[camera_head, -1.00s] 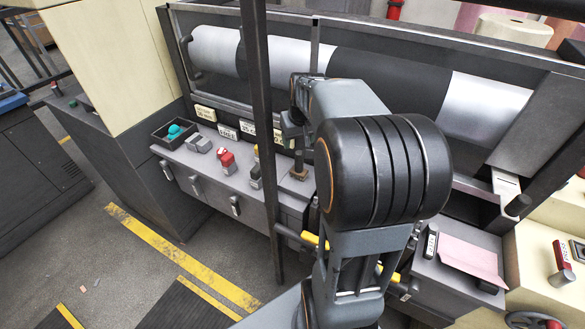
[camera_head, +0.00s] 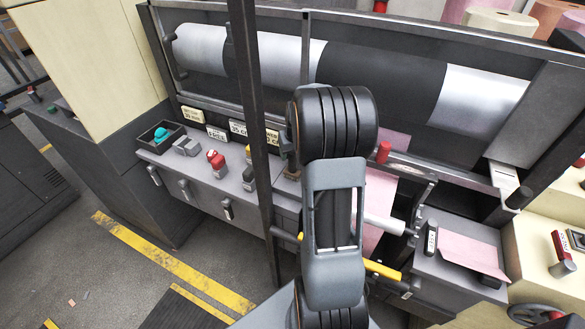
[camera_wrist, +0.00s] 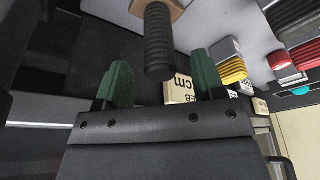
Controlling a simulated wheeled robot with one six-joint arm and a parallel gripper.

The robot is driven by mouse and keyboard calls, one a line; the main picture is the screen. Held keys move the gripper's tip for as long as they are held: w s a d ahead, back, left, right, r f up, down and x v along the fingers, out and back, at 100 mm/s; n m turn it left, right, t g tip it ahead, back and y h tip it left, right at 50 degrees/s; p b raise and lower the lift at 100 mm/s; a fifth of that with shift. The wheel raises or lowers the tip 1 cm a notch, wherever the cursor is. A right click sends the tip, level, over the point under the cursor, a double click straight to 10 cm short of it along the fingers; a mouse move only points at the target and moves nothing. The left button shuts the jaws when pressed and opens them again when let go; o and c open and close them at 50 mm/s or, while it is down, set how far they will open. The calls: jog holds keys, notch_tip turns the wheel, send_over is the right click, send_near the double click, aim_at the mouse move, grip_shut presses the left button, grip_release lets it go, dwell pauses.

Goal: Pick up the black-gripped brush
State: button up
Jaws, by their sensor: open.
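The black-gripped brush (camera_wrist: 158,45) shows in the wrist view as a ribbed black handle rising from a brown wooden block at the top edge. Its handle end is toward my gripper (camera_wrist: 163,66), which has two green fingers spread apart. The handle's end appears in the gap between the fingertips, with clear space on both sides; nothing is gripped. I cannot tell exactly how deep it reaches. In the head view my arm covers the gripper and most of the brush; only a bit of the brown block may show beside the arm.
Near the brush on the grey shelf are yellow-and-grey items (camera_wrist: 232,66) and a red-topped item (camera_head: 216,161). A black tray (camera_head: 146,139) holds a teal object. Label plates (camera_head: 193,115) line the shelf's back. A dark upright post (camera_head: 262,150) stands close left of my arm.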

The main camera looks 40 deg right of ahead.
aim_at(293, 165)
jog(key=shift+x, duration=2.05)
jog(key=c, duration=1)
